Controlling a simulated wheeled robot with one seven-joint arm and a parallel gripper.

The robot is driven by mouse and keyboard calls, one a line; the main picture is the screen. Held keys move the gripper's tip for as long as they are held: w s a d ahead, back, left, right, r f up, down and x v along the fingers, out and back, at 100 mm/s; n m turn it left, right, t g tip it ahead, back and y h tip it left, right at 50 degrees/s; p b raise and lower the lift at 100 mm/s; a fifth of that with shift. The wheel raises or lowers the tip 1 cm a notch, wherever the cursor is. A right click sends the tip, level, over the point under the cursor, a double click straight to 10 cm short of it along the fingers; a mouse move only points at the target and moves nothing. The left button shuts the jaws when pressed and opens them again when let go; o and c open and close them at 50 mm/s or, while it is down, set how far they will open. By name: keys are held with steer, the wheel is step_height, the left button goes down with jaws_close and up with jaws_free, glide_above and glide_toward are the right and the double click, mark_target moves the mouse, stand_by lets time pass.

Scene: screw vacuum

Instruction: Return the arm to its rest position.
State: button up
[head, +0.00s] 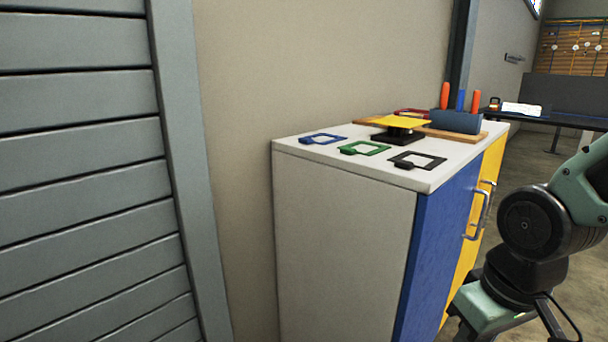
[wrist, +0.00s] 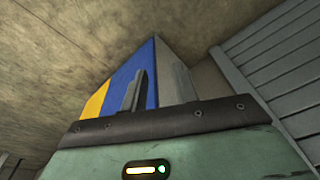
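My arm (head: 540,225) shows at the right edge of the head view, beside the cabinet and apart from its doors. My gripper is outside the head view. In the wrist view, my gripper (wrist: 136,92) shows as one narrow dark upright shape above the dark bar, with its fingers together and nothing seen between them. Behind it stands the cabinet (wrist: 175,75), with its blue, yellow and grey sides in sight. The gripper looks apart from the cabinet.
The white-topped cabinet (head: 345,240) has blue and yellow doors with metal handles (head: 481,212). A slatted shutter (head: 80,170) stands left. A dark table (head: 560,116) stands behind.

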steer(key=s+a+r+n+g, duration=0.2)
steer(key=s+a+n, duration=0.3)
steer(key=s+a, duration=0.45)
step_height(320, 180, up, 25)
steer(key=p, duration=2.5)
steer(key=shift+w+d+m+p, duration=0.15)
steer(key=shift+d+m+p, duration=0.15)
steer(key=shift+d+p, duration=0.1)
